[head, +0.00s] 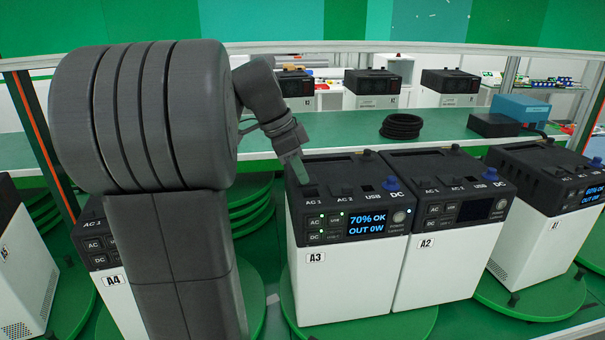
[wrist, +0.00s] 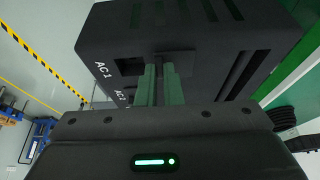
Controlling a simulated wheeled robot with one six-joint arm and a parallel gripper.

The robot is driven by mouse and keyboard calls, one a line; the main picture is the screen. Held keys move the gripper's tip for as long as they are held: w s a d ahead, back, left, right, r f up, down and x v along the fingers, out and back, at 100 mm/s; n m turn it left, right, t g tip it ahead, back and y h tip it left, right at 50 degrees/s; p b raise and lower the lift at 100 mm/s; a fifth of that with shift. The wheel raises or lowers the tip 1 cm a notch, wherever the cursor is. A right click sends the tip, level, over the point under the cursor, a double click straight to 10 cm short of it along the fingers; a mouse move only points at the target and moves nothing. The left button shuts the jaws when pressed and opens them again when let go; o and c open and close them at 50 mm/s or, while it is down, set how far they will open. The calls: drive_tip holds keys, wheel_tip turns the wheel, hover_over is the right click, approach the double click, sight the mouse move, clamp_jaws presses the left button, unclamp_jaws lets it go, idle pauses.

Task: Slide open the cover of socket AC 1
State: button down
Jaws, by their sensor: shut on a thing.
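Unit A3 (head: 318,270), white with a black top, stands in front of me with its screen reading 70% OK, OUT 0W. My gripper (head: 303,178) comes down from the upper left onto its top, behind the AC 1 label (head: 316,199). In the wrist view, my gripper's green fingers (wrist: 158,72) are shut on the small dark tab of the AC 1 cover (wrist: 174,56), largely hidden between them. A dark square recess (wrist: 130,66) shows between the AC1 lettering (wrist: 103,70) and the fingers. The AC 2 lettering (wrist: 120,95) is partly hidden.
Unit A2 (head: 432,270) stands close against A3 on the right. Unit A4 (head: 108,278) is at the left, partly behind my arm. Another unit (head: 540,240) is at the far right. A black cable coil (head: 402,126) lies on the green bench behind.

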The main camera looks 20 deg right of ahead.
drive_tip(key=shift+w+r, duration=0.1)
drive_tip(key=shift+w, duration=0.15)
drive_tip(key=c, duration=1.6)
unclamp_jaws()
drive_tip(key=shift+w, duration=0.15)
drive_tip(key=shift+o, duration=0.2)
drive_tip(key=v, duration=1.3)
drive_tip(key=shift+a+r, duration=0.2)
drive_tip(key=shift+r, duration=0.1)
